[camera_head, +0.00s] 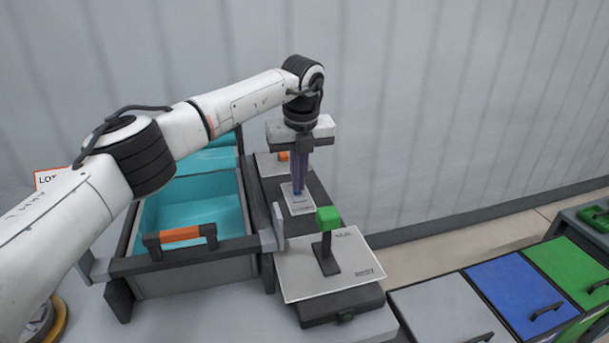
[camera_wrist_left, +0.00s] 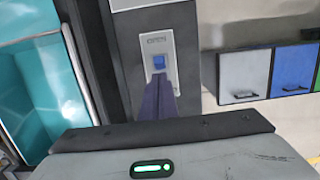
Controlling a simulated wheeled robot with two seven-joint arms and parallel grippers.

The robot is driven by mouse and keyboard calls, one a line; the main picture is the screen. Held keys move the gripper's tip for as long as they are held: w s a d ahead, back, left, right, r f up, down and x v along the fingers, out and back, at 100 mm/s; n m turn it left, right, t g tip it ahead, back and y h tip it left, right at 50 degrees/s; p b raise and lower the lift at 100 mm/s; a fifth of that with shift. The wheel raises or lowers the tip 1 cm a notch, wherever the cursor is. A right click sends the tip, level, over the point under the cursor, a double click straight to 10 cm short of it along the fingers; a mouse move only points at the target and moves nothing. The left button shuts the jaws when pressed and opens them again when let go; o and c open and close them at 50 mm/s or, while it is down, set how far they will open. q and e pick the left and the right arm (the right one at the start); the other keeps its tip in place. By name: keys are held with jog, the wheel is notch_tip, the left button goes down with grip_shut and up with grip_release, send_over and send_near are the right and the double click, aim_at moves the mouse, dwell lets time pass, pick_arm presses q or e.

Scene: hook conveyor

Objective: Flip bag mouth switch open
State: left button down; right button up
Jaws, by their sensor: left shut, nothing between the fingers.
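The bag mouth switch is a small blue rocker (camera_wrist_left: 160,61) on a light grey plate (camera_wrist_left: 158,48) with lettering above it that seems to read OPEN. In the head view the plate (camera_head: 299,205) lies on the dark machine rail. My left gripper (camera_head: 298,190) points straight down over this plate, its purple fingers shut and empty. In the left wrist view the closed fingertips (camera_wrist_left: 159,78) are right beside the blue rocker. I cannot tell whether they touch it. In the head view the fingers hide most of the rocker. My right gripper is not in view.
A green-topped lever (camera_head: 328,220) stands on a pale plate labelled SEAL in front of the switch. A teal-lined bin (camera_head: 190,215) with an orange handle (camera_head: 180,234) is at left. Grey, blue and green lidded bins (camera_head: 515,290) are at right. A wall stands behind.

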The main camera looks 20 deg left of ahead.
pick_arm(q)
jog(key=shift+r, duration=0.1)
jog(key=shift+r+p, duration=0.75)
jog(key=shift+d, duration=0.1)
notch_tip(320, 180, up, 5)
jog(key=p, duration=0.5)
notch_tip(320, 180, up, 5)
send_over(297, 194)
jog(key=shift+w+f, duration=0.1)
jog(key=shift+w, duration=0.05)
jog(key=shift+f, duration=0.1)
